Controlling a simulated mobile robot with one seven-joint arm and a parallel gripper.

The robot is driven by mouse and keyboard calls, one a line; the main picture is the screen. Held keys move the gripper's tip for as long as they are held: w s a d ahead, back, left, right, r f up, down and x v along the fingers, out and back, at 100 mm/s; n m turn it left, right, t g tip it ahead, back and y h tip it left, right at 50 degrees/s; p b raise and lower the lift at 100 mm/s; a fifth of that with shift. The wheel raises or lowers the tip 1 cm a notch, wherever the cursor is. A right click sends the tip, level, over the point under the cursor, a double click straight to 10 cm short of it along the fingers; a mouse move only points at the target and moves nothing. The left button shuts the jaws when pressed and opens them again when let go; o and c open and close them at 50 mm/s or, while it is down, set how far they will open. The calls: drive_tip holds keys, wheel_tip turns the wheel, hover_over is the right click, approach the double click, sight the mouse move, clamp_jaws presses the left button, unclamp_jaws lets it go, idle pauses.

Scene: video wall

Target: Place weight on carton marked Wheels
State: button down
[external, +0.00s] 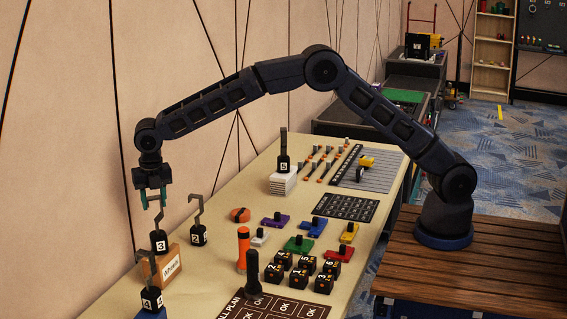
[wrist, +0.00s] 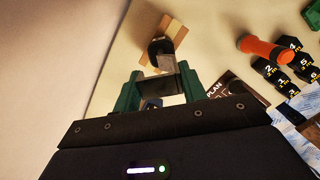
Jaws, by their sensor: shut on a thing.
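My gripper (external: 153,203) has green fingers and points down at the left of the table; it also shows in the wrist view (wrist: 160,73). It is shut on the hook of the black weight marked 3 (external: 159,242). The weight hangs upright below the fingers and shows as a dark round body in the wrist view (wrist: 160,48). The brown carton marked Wheels (external: 167,268) is directly under the weight; part of it shows around the weight in the wrist view (wrist: 177,32). The weight's base appears at the carton's top; I cannot tell whether they touch.
Weight 4 (external: 151,299) stands close in front of the carton, on something blue. Weight 2 (external: 198,237) stands behind to the right. Weight 5 (external: 283,165) is on a white stack (external: 283,184). An orange cylinder (external: 243,249) and several black numbered blocks (external: 303,269) stand rightward.

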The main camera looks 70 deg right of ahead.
idle(0.3)
drive_tip(key=c, duration=0.8)
unclamp_jaws()
